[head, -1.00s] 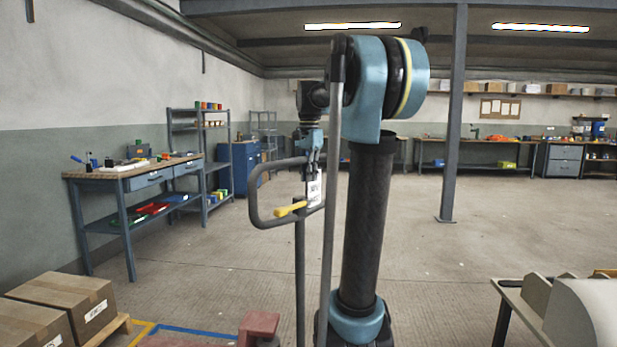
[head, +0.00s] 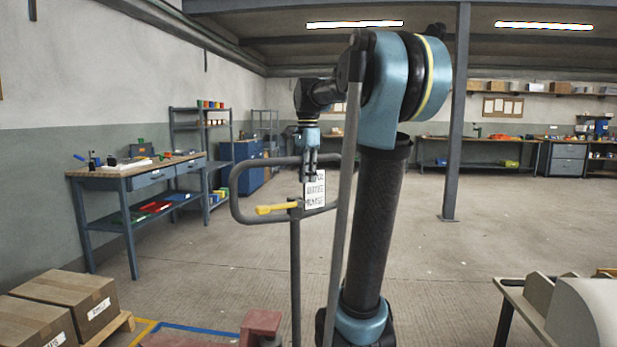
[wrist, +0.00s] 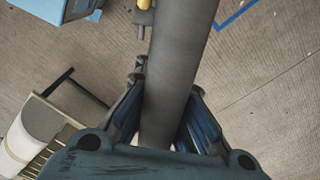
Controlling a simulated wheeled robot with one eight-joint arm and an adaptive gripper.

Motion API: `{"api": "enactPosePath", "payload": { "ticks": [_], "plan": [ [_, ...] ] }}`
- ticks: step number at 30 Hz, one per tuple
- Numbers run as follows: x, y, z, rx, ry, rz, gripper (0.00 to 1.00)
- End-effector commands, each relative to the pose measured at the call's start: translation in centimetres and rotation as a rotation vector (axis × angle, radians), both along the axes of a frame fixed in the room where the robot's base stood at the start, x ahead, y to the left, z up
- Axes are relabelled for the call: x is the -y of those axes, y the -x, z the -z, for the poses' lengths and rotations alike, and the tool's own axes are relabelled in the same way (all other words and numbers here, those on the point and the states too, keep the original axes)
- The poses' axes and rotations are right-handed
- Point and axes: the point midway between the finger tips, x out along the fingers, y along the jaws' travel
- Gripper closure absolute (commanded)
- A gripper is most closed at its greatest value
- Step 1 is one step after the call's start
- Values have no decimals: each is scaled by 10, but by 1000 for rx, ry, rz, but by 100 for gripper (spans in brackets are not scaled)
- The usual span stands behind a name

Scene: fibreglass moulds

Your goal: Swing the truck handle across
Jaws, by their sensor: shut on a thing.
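The truck handle (head: 236,205) is a grey tubular loop on an upright post (head: 295,270). A yellow lever (head: 276,208) and a white printed tag (head: 315,188) are at its middle. My gripper (head: 309,172) comes down from above and is shut on the loop's top bar. In the wrist view the grey bar (wrist: 183,50) runs between the two fingers of my gripper (wrist: 167,100). The red truck body (head: 262,325) shows low in the head view, mostly cut off.
Cardboard boxes (head: 75,300) on a pallet stand at lower left. A workbench (head: 130,172) is along the left wall. A table with pale moulds (head: 585,310) is at lower right. A steel column (head: 455,120) stands behind. The floor between is open.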

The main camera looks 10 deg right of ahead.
Motion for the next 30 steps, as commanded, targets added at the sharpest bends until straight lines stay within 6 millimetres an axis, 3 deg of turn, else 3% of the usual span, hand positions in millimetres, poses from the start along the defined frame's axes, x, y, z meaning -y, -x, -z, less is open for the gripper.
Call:
{"api": "enactPosePath", "payload": {
  "ticks": [16,30],
  "plan": [
    [-8,7,-1,-2,-6,97,100],
    [-27,21,-1,-2,-6,334,100]
  ]
}}
